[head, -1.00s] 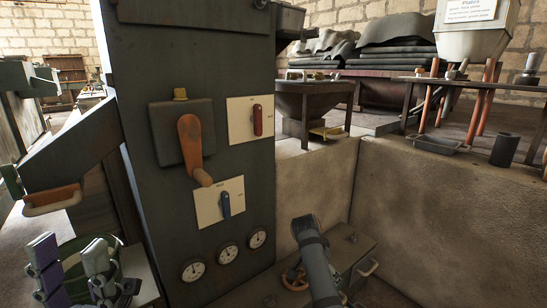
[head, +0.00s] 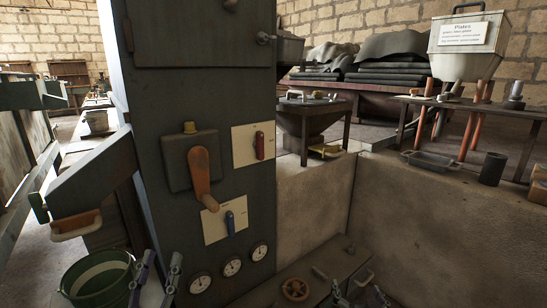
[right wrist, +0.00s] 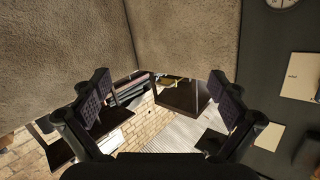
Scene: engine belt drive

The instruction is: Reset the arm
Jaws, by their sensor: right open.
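My left gripper (head: 157,272) is at the lower left of the head view, in front of the dark control cabinet's lower left edge and beside a green bucket (head: 97,279). Its two fingers stand apart with nothing between them. My right gripper (head: 358,292) shows only partly at the bottom edge of the head view, right of a bronze handwheel (head: 295,289). In the right wrist view its fingers (right wrist: 160,92) are wide apart and empty. No object is held.
The cabinet (head: 150,100) carries an orange lever (head: 201,175), a red switch (head: 259,146), a blue switch (head: 230,222) and round gauges (head: 232,267). A low stone wall (head: 440,215) stands at right.

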